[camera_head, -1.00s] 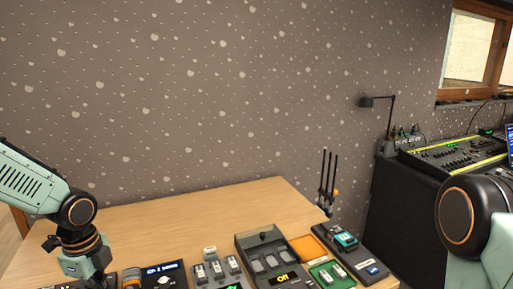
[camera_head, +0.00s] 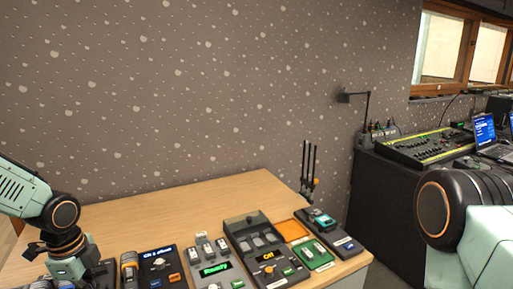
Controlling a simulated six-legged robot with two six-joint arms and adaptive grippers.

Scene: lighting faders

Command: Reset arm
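The wooden desk (camera_head: 170,215) holds a row of devices along its front. A fader unit (camera_head: 213,268) with a green display reading "Ready" stands mid-row.
A microphone (camera_head: 130,268) and a dark unit with a blue-white display (camera_head: 160,266) stand left of the fader unit. An orange tray (camera_head: 292,230), a green tray (camera_head: 314,254) and a dark device (camera_head: 328,228) are at the right. A mixing console (camera_head: 425,147) and laptop (camera_head: 484,130) stand beyond.

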